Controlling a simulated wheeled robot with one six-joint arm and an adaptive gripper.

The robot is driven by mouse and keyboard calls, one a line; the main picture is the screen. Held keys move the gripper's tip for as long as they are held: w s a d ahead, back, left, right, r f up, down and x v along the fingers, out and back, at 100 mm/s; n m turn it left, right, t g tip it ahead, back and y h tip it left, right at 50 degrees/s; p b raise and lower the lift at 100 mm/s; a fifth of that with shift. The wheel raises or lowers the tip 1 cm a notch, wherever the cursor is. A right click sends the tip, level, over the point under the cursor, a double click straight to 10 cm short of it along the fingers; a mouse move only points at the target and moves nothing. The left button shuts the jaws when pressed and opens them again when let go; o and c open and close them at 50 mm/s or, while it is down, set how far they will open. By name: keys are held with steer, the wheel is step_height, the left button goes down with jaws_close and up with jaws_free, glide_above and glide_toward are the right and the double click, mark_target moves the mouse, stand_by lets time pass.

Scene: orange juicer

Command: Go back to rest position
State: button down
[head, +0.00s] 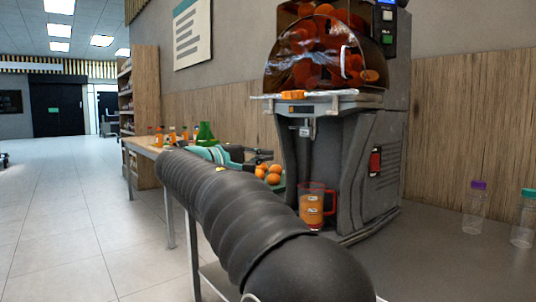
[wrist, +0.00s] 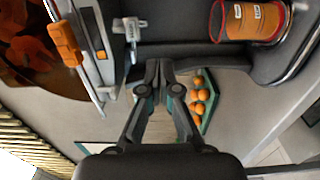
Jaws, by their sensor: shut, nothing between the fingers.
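My gripper (wrist: 159,72) is shut and empty in the wrist view, its fingertips together. In the head view my gripper (head: 268,158) shows partly beyond my dark ribbed arm, left of the juicer. The juicer (head: 345,150) stands on the counter with oranges behind its tinted cover. A red-handled jug (head: 312,205) with orange juice stands under its spout. The jug also shows at the top of the wrist view (wrist: 250,20), apart from my gripper.
A green tray of oranges (head: 272,173) sits left of the juicer, partly hidden by my arm. Two clear bottles, one purple-capped (head: 476,208) and one teal-capped (head: 524,218), stand at the right. Small bottles (head: 172,134) stand on the far table. Open floor (head: 60,200) lies to the left.

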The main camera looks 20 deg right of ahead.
stand_by(0.3)
step_height(320, 180, down, 10)
steer(key=w+a+f+n+y, duration=0.1)
steer(key=w+a+n+y, duration=0.1)
steer(key=y, duration=0.2)
steer(key=s+a+f+g+y+p, duration=0.1)
steer(key=s+a+f+y, duration=0.1)
steer(key=s+f+y, duration=0.5)
steer(key=s+a+f+m+y+p, duration=0.1)
steer(key=s+a+f+y+p, duration=0.15)
steer(key=s, duration=0.45)
steer(key=s+a+f+m+g+y+p, duration=0.1)
steer(key=s+f+m, duration=0.1)
steer(key=s+f, duration=0.35)
steer(key=s+a+f+m+y+p, duration=0.1)
steer(key=s+a+f+y, duration=0.1)
steer(key=s, duration=0.7)
steer(key=s+r+m+t+p, duration=0.1)
steer(key=s+r+m+p, duration=0.1)
steer(key=s, duration=0.5)
steer(key=shift+s+d+r+p, duration=0.25)
steer(key=shift+d+r+p, duration=0.25)
steer(key=shift+r, duration=0.2)
steer(key=shift+y, duration=0.25)
